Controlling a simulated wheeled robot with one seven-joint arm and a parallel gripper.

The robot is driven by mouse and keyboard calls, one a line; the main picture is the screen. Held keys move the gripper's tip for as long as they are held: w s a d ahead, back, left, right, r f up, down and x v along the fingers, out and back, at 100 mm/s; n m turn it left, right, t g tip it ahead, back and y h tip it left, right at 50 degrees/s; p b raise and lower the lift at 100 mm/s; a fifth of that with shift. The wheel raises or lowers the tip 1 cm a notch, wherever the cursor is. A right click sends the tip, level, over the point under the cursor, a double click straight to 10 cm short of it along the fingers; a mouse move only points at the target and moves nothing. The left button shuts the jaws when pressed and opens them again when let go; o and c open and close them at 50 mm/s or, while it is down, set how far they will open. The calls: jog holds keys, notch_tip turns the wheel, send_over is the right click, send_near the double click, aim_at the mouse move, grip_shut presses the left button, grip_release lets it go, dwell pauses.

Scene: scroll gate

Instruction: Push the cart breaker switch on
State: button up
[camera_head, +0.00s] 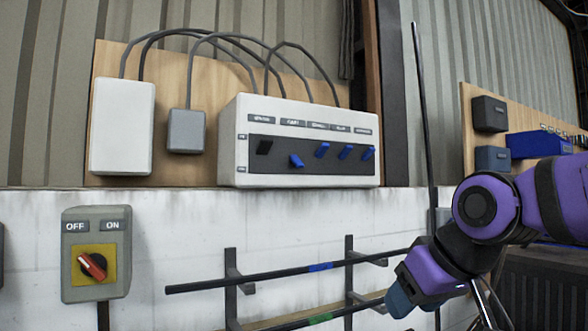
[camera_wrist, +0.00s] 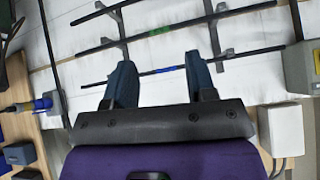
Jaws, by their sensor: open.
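The breaker box (camera_head: 300,180) is a pale box on a wooden board, with a row of switches under small labels. The switch under the label that seems to read CART (camera_head: 297,160) is blue and sits lower than the others, tilted down.
A wall rack (camera_head: 232,280) with dark rods stands out below the breaker box, near my gripper. A rotary OFF/ON switch box (camera_head: 96,253) with a red knob is at lower left. A white box (camera_head: 122,126) and a grey box (camera_head: 186,131) hang left of the breaker box.

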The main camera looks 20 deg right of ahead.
jog(key=w+a+r+n+t+y, duration=0.15)
jog(key=w+r+t, duration=0.35)
jog(key=w+r, duration=0.65)
jog(key=t, duration=0.5)
send_near(300, 166)
jog(key=shift+y, duration=0.35)
jog(key=shift+x, duration=2.9)
jog(key=shift+d+x, duration=0.15)
jog(key=shift+x, duration=1.1)
jog(key=shift+d+x, duration=0.15)
jog(key=shift+x, duration=1.15)
jog(key=shift+w+f, duration=0.1)
jog(key=shift+w, duration=0.05)
jog(key=c, duration=0.9)
